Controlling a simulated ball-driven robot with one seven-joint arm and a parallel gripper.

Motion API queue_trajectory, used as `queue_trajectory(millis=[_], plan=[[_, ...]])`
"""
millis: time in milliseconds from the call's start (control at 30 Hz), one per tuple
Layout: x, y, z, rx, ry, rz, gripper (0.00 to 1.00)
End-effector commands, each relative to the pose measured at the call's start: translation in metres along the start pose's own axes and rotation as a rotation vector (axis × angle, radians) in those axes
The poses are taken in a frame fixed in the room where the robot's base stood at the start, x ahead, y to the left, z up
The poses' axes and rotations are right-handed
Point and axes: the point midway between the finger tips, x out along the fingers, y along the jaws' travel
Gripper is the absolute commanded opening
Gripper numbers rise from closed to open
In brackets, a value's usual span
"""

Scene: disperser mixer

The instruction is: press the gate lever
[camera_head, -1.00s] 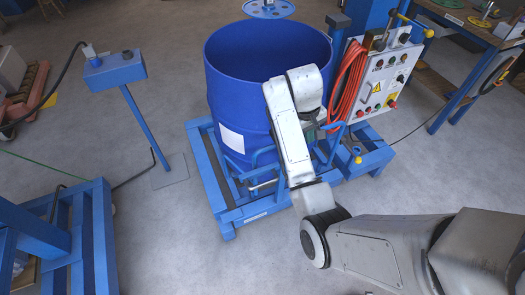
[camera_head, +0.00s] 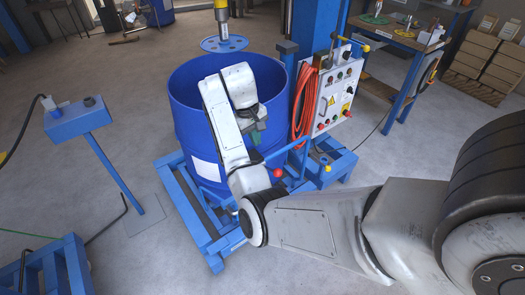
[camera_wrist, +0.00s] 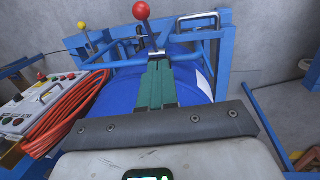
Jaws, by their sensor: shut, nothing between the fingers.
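A lever with a red ball knob (camera_head: 278,172), which looks like the gate lever, stands at the blue frame in front of the blue drum (camera_head: 187,125). In the wrist view the red knob (camera_wrist: 141,11) sits on a dark rod just beyond the fingertips. My gripper (camera_head: 254,139) is in front of the drum, above and left of the knob in the head view. In the wrist view its green fingers (camera_wrist: 157,62) are together and empty, pointing toward the lever's base. Whether they touch the lever cannot be told.
A blue frame (camera_head: 208,238) with bent bars surrounds the drum. A control panel (camera_head: 334,95) with a coiled orange cable (camera_head: 304,100) stands at its right. A disc-ended mixer shaft (camera_head: 224,43) hangs above the drum. A blue pedestal (camera_head: 78,120) stands left; open floor lies between.

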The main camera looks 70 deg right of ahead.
Motion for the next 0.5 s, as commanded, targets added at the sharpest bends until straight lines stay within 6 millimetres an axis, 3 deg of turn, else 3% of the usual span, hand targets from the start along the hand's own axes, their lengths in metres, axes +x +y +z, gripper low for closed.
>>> queue_trajectory(millis=[500], plan=[[0.094,0.0,0.002,0.0,-0.005,-0.001,0.0]])
